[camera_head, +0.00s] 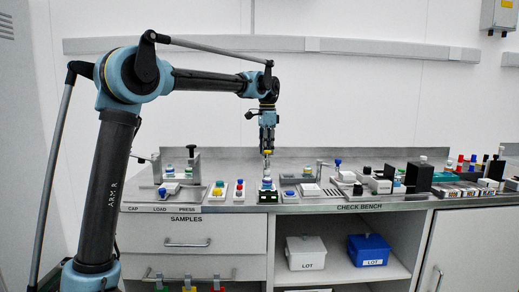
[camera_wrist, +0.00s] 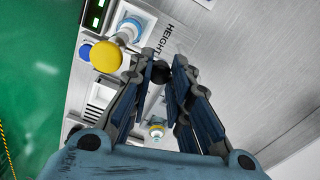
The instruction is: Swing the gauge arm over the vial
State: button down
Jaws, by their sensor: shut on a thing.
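A yellow round head (camera_wrist: 107,56) on a pale stem is just left of the fingertips. A clear and white round thing (camera_wrist: 132,29), perhaps the vial, is beyond the yellow head and partly covered by it. The fingers hide much of the gauge arm.
A blue button (camera_wrist: 85,51) and a "HEIGHT" label (camera_wrist: 160,38) are by the station. Trays with coloured caps (camera_head: 219,190) stand to the left. Dark blocks (camera_head: 418,177) crowd the far right.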

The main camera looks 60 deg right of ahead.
jog(key=shift+w, duration=0.3)
jog(key=c, duration=1.7)
grip_release()
jog(key=shift+w, duration=0.15)
jog(key=shift+s, duration=0.2)
jog(key=shift+r, duration=0.2)
notch_tip(320, 180, up, 12)
jog(key=shift+w+f, duration=0.1)
jog(key=shift+f, duration=0.1)
